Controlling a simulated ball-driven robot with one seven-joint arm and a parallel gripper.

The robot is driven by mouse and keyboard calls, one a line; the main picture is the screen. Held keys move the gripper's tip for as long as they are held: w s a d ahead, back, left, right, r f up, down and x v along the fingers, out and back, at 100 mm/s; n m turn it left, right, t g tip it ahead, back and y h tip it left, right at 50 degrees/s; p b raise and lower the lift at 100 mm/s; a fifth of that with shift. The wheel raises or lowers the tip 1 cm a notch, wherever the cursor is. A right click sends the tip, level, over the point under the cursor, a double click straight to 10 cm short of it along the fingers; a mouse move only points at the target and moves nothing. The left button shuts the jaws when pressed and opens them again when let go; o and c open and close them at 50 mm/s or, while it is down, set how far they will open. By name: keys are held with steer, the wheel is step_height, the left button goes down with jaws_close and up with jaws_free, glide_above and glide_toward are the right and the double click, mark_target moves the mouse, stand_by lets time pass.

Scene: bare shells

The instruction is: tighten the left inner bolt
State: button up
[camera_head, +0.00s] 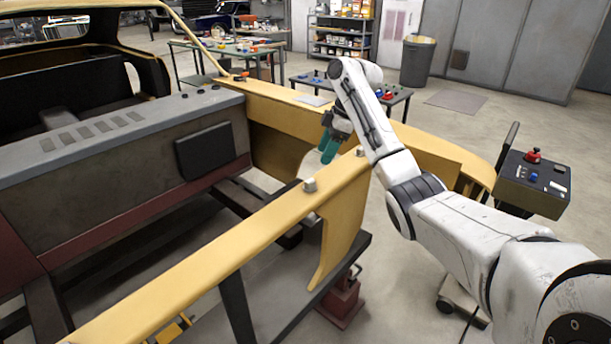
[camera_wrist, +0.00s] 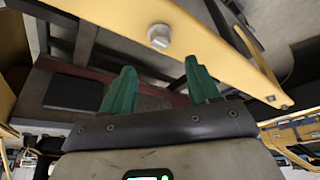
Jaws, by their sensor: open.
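A grey bolt (camera_head: 310,184) with a raised head stands on top of the near yellow rail (camera_head: 220,257) of the car shell. It also shows in the wrist view (camera_wrist: 158,36), beyond and between my fingertips. A smaller bolt (camera_head: 360,151) sits further right along the same rail, and a small one shows near the rail's end in the wrist view (camera_wrist: 270,98). My gripper (camera_head: 328,156), with green fingers, hangs above and beyond the near rail. In the wrist view my gripper (camera_wrist: 160,66) is open and empty, apart from the bolt. Which bolt is the left inner one is not certain.
A far yellow rail (camera_head: 285,98) and a grey bulkhead (camera_head: 105,125) bound the open engine bay. A control box (camera_head: 534,181) with a red button stands at right. A red stand (camera_head: 343,300) is under the near rail. Work tables and shelves are behind.

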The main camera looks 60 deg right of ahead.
mark_target(310, 180)
steer(key=p+x, duration=0.1)
steer(key=x, duration=0.9)
steer(key=shift+a+p, duration=0.1)
steer(key=shift+p, duration=0.2)
steer(key=shift+r, duration=0.1)
steer(key=c, duration=1)
